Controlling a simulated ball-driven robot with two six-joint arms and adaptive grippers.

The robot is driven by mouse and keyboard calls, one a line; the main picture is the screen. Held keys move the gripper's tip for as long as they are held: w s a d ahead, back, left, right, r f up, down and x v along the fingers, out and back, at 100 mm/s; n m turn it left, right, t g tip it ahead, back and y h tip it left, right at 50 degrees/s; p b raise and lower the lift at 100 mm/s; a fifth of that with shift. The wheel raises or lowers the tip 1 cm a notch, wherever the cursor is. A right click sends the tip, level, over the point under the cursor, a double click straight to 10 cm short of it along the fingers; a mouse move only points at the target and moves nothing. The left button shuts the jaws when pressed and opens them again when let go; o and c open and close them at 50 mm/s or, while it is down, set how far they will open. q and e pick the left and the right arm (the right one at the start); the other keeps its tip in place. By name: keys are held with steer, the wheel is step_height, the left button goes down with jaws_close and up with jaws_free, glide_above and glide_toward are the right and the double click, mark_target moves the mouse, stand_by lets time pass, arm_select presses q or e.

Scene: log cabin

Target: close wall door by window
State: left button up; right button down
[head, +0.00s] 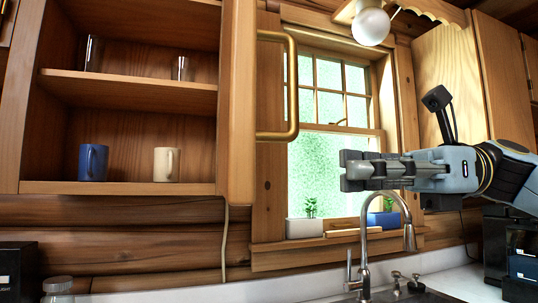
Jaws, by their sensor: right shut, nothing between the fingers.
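The wall cabinet (130,187) at upper left stands open, with its shelves in plain sight. Its wooden door (243,110) by the window is swung out and shows nearly edge-on. A brass bar handle (293,85) is on the door's right side, in front of the window (330,160). My right gripper (346,170) comes in from the right, shut and empty. In the picture it is to the right of and below the handle, apart from it, over the lower window. My left gripper is not in view.
A blue mug (93,162), a white mug (167,164) and glasses stand on the cabinet shelves. Below the window are a faucet (362,250) and potted plants on the sill. A round lamp (370,26) hangs above. Another cabinet (447,75) is at right.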

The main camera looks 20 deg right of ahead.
steer(key=w+a+p, duration=0.1)
steer(key=a+p, duration=0.4)
steer(key=a, duration=0.5)
steer(key=shift+a, duration=0.1)
